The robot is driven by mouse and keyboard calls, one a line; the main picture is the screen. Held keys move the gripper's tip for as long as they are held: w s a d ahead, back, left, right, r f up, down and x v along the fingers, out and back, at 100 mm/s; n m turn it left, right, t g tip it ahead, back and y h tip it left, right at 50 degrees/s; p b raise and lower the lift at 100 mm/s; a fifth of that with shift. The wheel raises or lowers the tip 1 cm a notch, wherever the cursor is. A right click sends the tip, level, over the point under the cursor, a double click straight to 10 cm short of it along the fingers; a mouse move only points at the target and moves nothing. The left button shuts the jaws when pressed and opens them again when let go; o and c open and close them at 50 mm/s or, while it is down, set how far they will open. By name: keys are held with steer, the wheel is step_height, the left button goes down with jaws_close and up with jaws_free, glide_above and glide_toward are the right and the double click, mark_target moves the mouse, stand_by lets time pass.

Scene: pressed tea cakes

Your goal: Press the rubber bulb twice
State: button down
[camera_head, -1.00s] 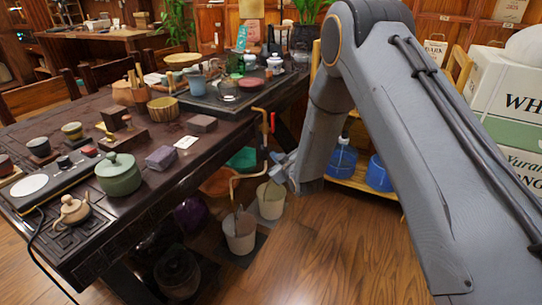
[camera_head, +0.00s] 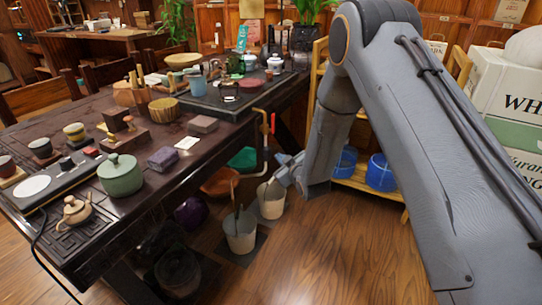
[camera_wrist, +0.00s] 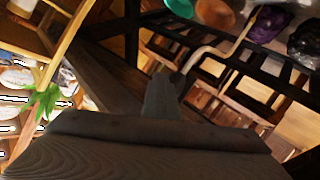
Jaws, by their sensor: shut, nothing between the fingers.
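I cannot pick out the rubber bulb for certain in either view. My gripper (camera_head: 284,168) is at the lower end of my arm, beside the long dark table (camera_head: 185,172) and below its top. It is shut and empty. In the wrist view its narrow grey fingers (camera_wrist: 160,92) meet and point toward the table's underside and a pale bent pipe. On the table are a lidded green pot (camera_head: 120,176), a small clay teapot (camera_head: 76,209) and a round brown thing (camera_head: 129,121) on a dark block, too small to identify.
Two pale buckets (camera_head: 240,235) stand on the floor below my gripper. The bent pipe (camera_head: 265,140) rises at the table's edge. A wooden shelf (camera_head: 358,183) with blue containers is behind my arm; white boxes (camera_head: 505,85) stand at right. The front floor is clear.

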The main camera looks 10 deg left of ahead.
steer(key=d, duration=0.1)
steer(key=s+d+p, duration=0.1)
steer(key=d, duration=0.2)
steer(key=shift+s+d, duration=0.35)
steer(key=shift+d, duration=0.05)
stand_by(0.5)
steer(key=s+d+r+m+g+h, duration=0.45)
steer(key=s+d+r, duration=0.25)
steer(key=s+r, duration=0.5)
steer(key=s+d+r+m+g+h+p, duration=0.1)
steer(key=s+d+r+g, duration=0.15)
steer(key=s, duration=0.85)
steer(key=s+d+r+m+g, duration=0.2)
steer(key=s+r+g, duration=0.15)
steer(key=s, duration=0.65)
steer(key=s+d+r+m+g+h+p, duration=0.1)
steer(key=s+d+r+g, duration=0.2)
steer(key=s, duration=0.8)
steer(key=d+r+m+p, duration=0.2)
steer(key=d+r+p, duration=0.4)
steer(key=p, duration=0.7)
steer(key=shift+w+d+r, duration=0.2)
steer(key=shift+d+r, duration=0.1)
steer(key=shift+d, duration=0.3)
